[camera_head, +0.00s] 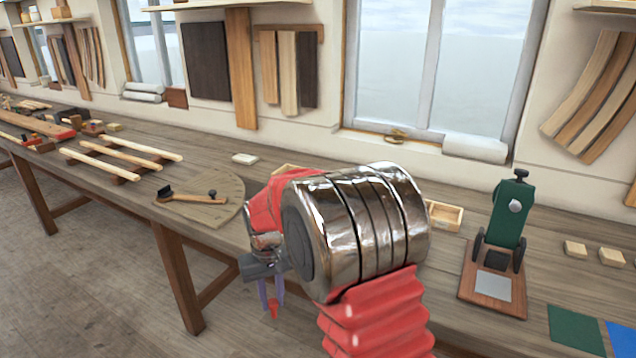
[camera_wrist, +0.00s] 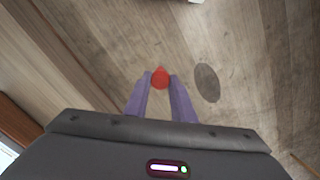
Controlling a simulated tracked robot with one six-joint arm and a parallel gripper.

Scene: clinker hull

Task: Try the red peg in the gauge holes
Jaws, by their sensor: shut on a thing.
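The red peg (camera_wrist: 160,77) shows between the fingertips in the wrist view, its rounded red end towards the camera. It also shows as a small red tip (camera_head: 273,311) below the fingers in the head view. My gripper (camera_wrist: 160,84) has purple fingers shut on the peg. In the head view my gripper (camera_head: 271,297) hangs near the bench's front edge, left of my large arm joint. I cannot make out a gauge with holes in either view; my arm covers part of the bench.
The long wooden bench (camera_head: 450,290) runs along the wall. A green device (camera_head: 506,215) stands on a brown base at right. A small wooden box (camera_head: 445,215) sits behind my arm. A dark oval (camera_wrist: 206,83) lies beside the peg.

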